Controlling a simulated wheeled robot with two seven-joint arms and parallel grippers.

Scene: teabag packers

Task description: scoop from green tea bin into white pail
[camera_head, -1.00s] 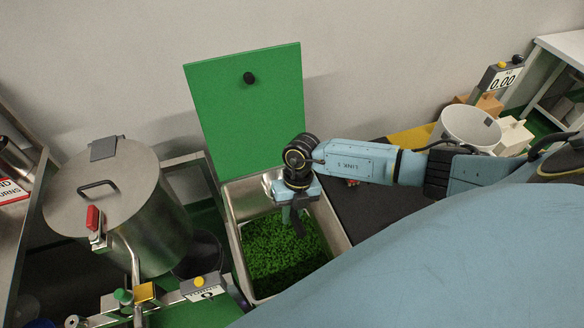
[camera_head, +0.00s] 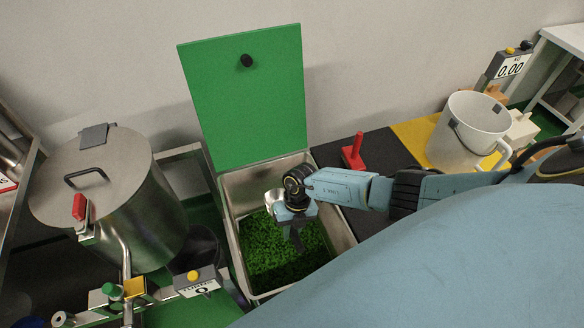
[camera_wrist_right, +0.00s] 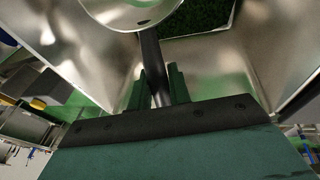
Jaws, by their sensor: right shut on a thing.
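The green tea bin (camera_head: 341,232) is a metal tub of green leaves (camera_head: 265,250), its green lid (camera_head: 245,110) standing open behind. My right gripper (camera_head: 294,232) is over the bin, and in the right wrist view its fingers (camera_wrist_right: 160,88) are shut on the dark handle of a metal scoop (camera_wrist_right: 150,50). The scoop's round bowl (camera_wrist_right: 128,12) is at the top of that view, and a bit of it shows beside the wrist in the head view (camera_head: 273,201). Its contents cannot be made out. The white pail (camera_head: 470,135) stands upright on the yellow area at right. My left gripper is out of view.
A red-handled tool (camera_head: 354,153) stands on the black mat (camera_head: 385,150) between bin and pail. A scale display reading 0.00 (camera_head: 510,66) is behind the pail. A large lidded steel pot (camera_head: 150,210) stands left of the bin.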

